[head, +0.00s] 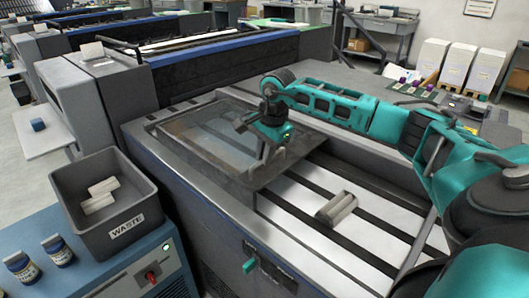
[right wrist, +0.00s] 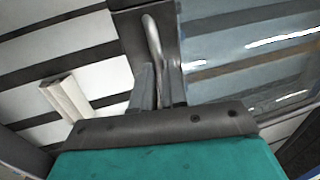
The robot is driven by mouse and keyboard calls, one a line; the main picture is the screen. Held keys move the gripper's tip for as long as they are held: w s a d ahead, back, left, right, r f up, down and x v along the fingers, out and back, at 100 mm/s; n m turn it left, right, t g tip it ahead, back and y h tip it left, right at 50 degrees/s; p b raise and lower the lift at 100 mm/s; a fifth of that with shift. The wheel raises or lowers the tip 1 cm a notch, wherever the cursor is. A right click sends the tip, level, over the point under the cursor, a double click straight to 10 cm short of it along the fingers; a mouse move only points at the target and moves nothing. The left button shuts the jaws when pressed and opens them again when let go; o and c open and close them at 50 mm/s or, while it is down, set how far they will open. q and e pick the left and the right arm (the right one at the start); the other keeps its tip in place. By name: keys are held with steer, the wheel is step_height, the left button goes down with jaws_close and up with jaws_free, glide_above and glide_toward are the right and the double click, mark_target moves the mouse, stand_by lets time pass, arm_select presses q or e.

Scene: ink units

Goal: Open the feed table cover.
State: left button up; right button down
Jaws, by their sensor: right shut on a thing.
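The feed table cover is a clear, bluish panel in a dark grey frame (head: 210,174). It lies flat over the left part of the feed table (head: 372,246), and its glass (right wrist: 250,60) fills the right of the right wrist view. My right gripper (head: 262,168) reaches down to the cover's right edge. It is shut on the cover's metal bar handle (right wrist: 152,42); its fingers hide the lower part. The right part of the table, with white and black strips, is uncovered. My left gripper is not in view.
A grey WASTE bin (head: 143,215) with pale blocks stands at the left on a blue cabinet (head: 120,268). A teal-handled lever (head: 250,265) sticks out of the machine's front.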

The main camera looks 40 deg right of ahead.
steer(key=c, duration=1.2)
jaws_free()
steer(key=shift+o, duration=0.2)
steer(key=shift+r, duration=0.1)
step_height(320, 180, up, 13)
steer(key=s, duration=0.2)
steer(key=shift+s+f+p, duration=0.2)
steer(key=shift+s+p, duration=0.05)
steer(key=shift+p, duration=0.15)
